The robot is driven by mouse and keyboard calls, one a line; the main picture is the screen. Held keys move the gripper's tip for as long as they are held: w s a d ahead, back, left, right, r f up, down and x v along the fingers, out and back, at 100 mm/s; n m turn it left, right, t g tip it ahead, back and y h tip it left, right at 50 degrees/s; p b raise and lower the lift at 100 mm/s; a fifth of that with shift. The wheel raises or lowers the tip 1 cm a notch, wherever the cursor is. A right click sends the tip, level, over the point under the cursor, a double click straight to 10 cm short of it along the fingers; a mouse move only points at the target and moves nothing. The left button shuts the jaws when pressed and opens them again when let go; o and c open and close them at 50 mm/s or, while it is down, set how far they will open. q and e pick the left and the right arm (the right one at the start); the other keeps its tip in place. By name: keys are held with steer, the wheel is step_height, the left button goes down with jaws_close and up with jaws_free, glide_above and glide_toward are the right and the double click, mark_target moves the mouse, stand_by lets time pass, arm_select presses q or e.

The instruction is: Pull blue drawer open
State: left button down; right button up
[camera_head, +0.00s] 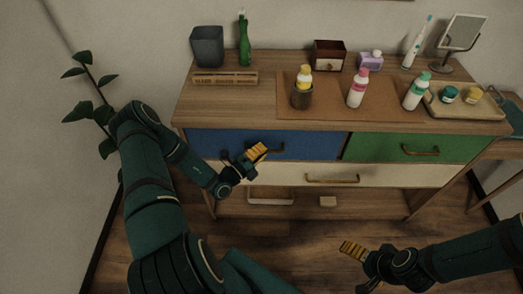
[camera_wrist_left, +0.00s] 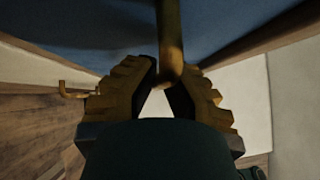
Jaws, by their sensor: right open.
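The blue drawer (camera_head: 222,142) is at the upper left of the wooden cabinet, and its front looks about flush with the cabinet. Its brass handle (camera_head: 276,150) is partly hidden by my left gripper (camera_head: 257,153). In the left wrist view the handle bar (camera_wrist_left: 170,40) runs down between the tips of my left gripper (camera_wrist_left: 167,76), which are closed in on both sides of it. The blue front (camera_wrist_left: 100,27) fills the top of that view. My right gripper (camera_head: 352,250) is open and empty, low in front of the cabinet, away from the drawers.
A green drawer (camera_head: 385,148) is to the right and a cream drawer (camera_head: 280,176) below, both with brass handles. Bottles, a tray (camera_head: 475,110) and a mirror (camera_head: 463,32) stand on top. A plant (camera_head: 92,105) is at the left. The floor in front is clear.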

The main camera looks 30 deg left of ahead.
arm_select(q)
steer(key=shift+d, duration=0.1)
steer(key=s+d+p, duration=0.2)
steer(key=s+d, duration=0.3)
steer(key=s, duration=0.3)
steer(key=s+d+p, duration=0.3)
steer(key=s+d, duration=0.2)
steer(key=s, duration=0.4)
steer(key=shift+d, duration=0.25)
steer(key=c, duration=1)
jaws_free()
